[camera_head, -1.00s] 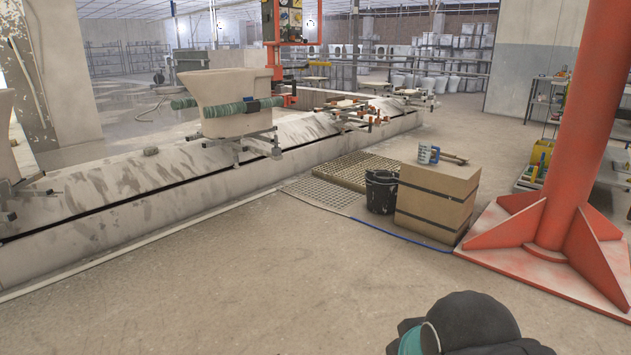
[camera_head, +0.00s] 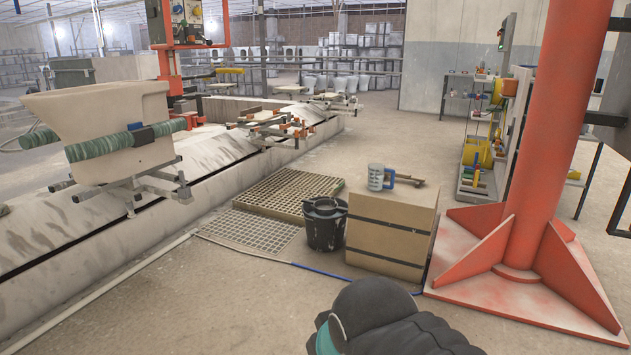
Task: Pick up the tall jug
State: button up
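A jug (camera_head: 376,176) with a pale grey-white body and a blue handle on its right stands upright on top of a brown cardboard box (camera_head: 388,237). It is the only jug I can make out. My arm shows as a dark rounded part at the bottom, in front of the box and well short of it. My gripper's fingers are not in view.
Tools (camera_head: 409,181) lie beside the jug on the box. A black bucket (camera_head: 325,224) stands left of the box, by floor grating (camera_head: 252,232). An orange column (camera_head: 562,130) with a wide finned base (camera_head: 524,300) stands at right. The conveyor (camera_head: 60,245) runs along the left. Open floor lies in front.

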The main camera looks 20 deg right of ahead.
aim_at(376, 171)
jog(key=z, duration=1.65)
jog(key=i, duration=2.65)
jog(key=u, duration=1.25)
